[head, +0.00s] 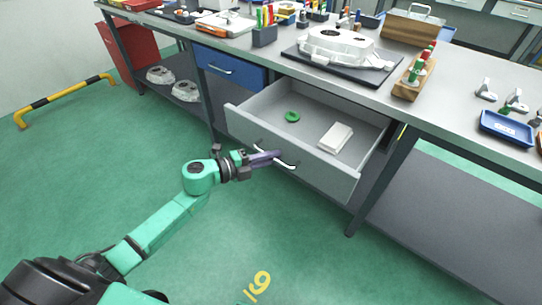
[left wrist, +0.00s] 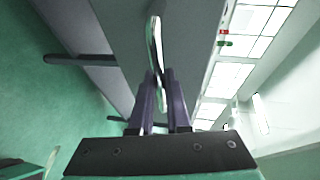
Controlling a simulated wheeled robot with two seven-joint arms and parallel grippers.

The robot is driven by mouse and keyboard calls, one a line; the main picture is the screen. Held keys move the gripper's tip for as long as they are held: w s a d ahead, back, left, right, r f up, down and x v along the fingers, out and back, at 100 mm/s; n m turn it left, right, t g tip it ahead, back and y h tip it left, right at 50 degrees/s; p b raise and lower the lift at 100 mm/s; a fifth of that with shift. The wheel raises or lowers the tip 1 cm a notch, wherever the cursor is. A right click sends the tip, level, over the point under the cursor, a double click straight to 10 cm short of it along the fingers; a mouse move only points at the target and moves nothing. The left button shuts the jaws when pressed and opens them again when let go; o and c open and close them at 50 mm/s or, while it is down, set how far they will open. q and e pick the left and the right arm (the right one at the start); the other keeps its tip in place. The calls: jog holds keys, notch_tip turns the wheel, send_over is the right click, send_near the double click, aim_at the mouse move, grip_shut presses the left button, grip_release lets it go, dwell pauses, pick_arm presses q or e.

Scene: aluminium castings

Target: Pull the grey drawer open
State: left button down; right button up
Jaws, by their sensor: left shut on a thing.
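The grey drawer (head: 290,155) stands well open under the workbench in the head view, with a green round item (head: 292,117) and a white block (head: 335,137) inside. Its bar handle (head: 288,165) is on the front panel. My left gripper (head: 268,158) reaches the handle from the left and is shut on it. In the left wrist view the purple fingers (left wrist: 162,100) close around the shiny handle (left wrist: 155,45), with the grey drawer front behind. My right gripper is not in view.
A blue drawer (head: 230,68) is shut to the left of the grey one. The workbench top holds a white casting (head: 338,47) on a dark mat, a wooden block with tools (head: 412,78) and a blue tray (head: 507,129). The green floor in front is clear.

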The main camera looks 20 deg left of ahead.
pick_arm(q)
jog(key=shift+s+a, duration=0.1)
jog(key=shift+s, duration=0.25)
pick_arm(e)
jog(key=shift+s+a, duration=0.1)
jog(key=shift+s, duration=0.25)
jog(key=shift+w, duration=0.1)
pick_arm(q)
jog(key=c, duration=1.2)
grip_release()
jog(key=shift+o, duration=0.2)
jog(key=shift+w, duration=0.1)
jog(key=shift+a, duration=0.1)
jog(key=v, duration=1.4)
jog(key=shift+s+r, duration=0.15)
jog(key=shift+s, duration=0.1)
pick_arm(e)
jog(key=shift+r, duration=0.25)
